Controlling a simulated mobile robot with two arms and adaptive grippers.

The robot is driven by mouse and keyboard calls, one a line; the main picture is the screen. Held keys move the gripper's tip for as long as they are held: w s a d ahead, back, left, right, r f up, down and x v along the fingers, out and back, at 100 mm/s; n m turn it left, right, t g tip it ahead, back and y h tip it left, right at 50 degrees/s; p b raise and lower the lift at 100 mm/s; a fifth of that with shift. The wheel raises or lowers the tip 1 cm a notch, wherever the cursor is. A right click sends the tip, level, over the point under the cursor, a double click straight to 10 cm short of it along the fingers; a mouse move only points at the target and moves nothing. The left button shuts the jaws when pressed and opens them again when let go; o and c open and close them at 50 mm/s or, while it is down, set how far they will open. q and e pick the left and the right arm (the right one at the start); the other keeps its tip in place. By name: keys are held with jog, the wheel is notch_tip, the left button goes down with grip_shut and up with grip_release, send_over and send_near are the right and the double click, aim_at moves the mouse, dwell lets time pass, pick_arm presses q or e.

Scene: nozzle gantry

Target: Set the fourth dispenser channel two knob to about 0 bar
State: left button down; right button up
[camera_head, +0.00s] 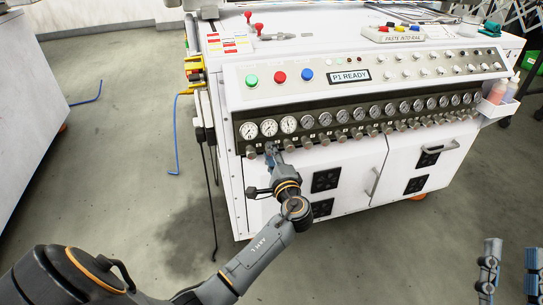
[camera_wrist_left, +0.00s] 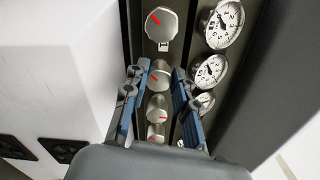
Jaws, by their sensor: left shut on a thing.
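A row of silver knobs runs below the gauge row (camera_head: 343,116) on the white machine's front panel. My left gripper (camera_head: 270,149) reaches the left part of this row, near the second and third gauges. In the left wrist view, my left gripper (camera_wrist_left: 157,80) has its blue fingers on either side of a knob (camera_wrist_left: 160,74) with a red mark, and is shut on it. Another red-marked knob (camera_wrist_left: 161,27) sits above, and more sit below. Labels are too small to tell which channel is held. My right gripper (camera_head: 511,246) is at the lower right, fingers apart, empty.
White gauges (camera_wrist_left: 224,22) stand beside the knobs. Above the row are green, red and blue buttons (camera_head: 280,77) and a P1 READY display (camera_head: 349,76). Cabinet doors (camera_head: 345,172) with handles lie below. A white bin with bottles (camera_head: 497,101) hangs at the right end.

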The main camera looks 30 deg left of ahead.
dwell(0.3)
pick_arm(q)
jog(key=c, duration=1.3)
grip_release()
jog(key=shift+c, duration=0.2)
jog(key=shift+d, duration=0.1)
jog(key=v, duration=1.2)
